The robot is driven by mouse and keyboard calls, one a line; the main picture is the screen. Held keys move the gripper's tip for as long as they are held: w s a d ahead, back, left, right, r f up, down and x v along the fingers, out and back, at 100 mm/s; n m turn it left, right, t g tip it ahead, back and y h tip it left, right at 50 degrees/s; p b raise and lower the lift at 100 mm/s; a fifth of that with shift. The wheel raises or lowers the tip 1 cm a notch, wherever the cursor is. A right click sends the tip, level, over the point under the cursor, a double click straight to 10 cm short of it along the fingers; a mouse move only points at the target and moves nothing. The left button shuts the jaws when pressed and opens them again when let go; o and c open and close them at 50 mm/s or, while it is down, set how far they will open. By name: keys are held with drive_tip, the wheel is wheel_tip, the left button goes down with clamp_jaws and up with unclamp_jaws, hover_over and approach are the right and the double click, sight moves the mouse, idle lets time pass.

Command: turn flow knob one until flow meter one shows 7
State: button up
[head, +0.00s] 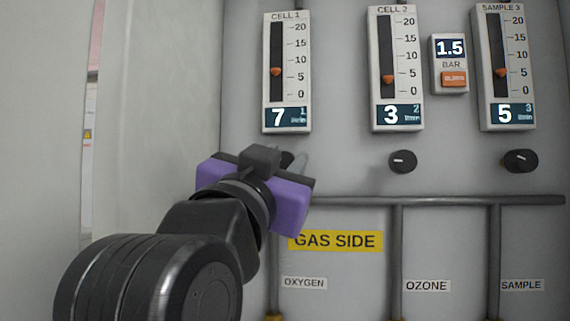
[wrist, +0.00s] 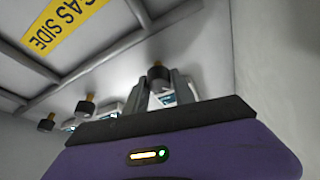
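Flow meter one (head: 288,75), labelled CELL 1, shows 7 on its display, and its orange float sits between 5 and 10. Flow knob one (head: 286,157) is the dark knob below it, mostly hidden behind my gripper (head: 292,162) in the head view. In the wrist view, knob one (wrist: 158,78) sits between the two grey fingers of my gripper (wrist: 159,84), one on each side. They look closed against it. The knob's pointer mark cannot be seen.
The CELL 2 meter (head: 396,70) shows 3 and the SAMPLE 3 meter (head: 505,70) shows 5. Their knobs (head: 402,161) and (head: 520,161) stand out to the right. A pressure box (head: 450,65) reads 1.5 bar. A grey pipe (head: 440,201) runs below the knobs.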

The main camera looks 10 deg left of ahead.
drive_tip(key=o, duration=0.4)
drive_tip(key=b+v, duration=0.2)
drive_tip(key=v, duration=0.6)
drive_tip(key=shift+b, duration=0.3)
